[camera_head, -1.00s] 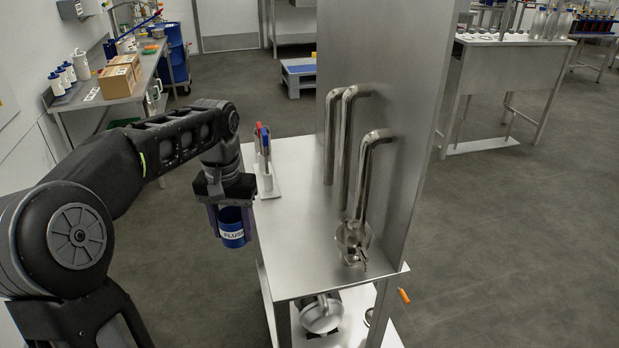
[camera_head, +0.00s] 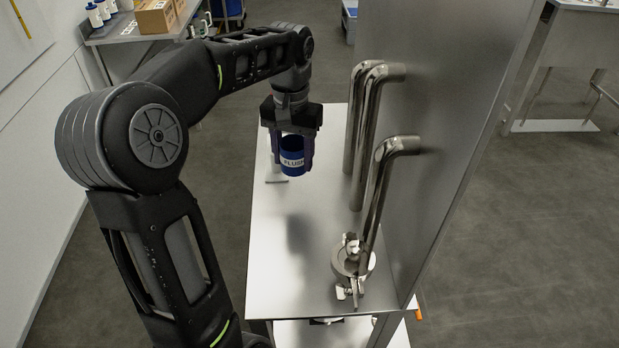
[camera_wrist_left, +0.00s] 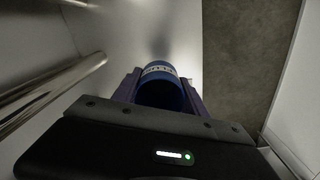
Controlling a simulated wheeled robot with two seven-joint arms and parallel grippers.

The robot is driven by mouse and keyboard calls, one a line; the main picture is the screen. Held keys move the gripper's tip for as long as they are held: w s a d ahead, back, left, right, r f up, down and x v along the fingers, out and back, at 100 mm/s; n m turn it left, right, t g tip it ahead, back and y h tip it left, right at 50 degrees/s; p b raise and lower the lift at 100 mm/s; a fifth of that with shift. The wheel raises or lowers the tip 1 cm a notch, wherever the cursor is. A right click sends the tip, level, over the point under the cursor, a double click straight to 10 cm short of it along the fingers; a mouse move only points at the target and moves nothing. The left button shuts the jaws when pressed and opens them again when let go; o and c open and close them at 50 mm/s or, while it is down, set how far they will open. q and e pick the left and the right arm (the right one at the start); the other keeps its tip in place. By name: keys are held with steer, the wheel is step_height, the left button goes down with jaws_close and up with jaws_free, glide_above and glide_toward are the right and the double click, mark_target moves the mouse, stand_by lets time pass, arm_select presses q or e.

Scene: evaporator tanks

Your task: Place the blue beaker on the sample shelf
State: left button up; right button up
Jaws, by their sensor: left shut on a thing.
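The blue beaker (camera_head: 292,158) has a white band lettered "FLUSH". My left gripper (camera_head: 293,150) is shut on it and holds it upright above the steel shelf (camera_head: 297,240), near the shelf's left side. A dark shadow lies on the shelf in front of it, and the beaker looks raised off the surface. In the left wrist view the beaker (camera_wrist_left: 160,88) sits between the two fingers, with its open mouth toward the camera. My right gripper is not in view.
Bent steel pipes (camera_head: 362,130) run along the upright panel (camera_head: 450,120) to the right of the beaker. A round clamped fitting (camera_head: 352,262) stands on the shelf's front right. A white stand (camera_head: 275,172) is partly hidden behind my gripper. The shelf's front left is clear.

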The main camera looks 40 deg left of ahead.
arm_select(q)
glide_above(295, 200)
steer(key=shift+f, duration=3.15)
steer(key=shift+f, duration=1.9)
steer(key=shift+f, duration=0.1)
steer(key=o, duration=1.4)
step_height(295, 200, up, 12)
steer(key=shift+r, duration=0.15)
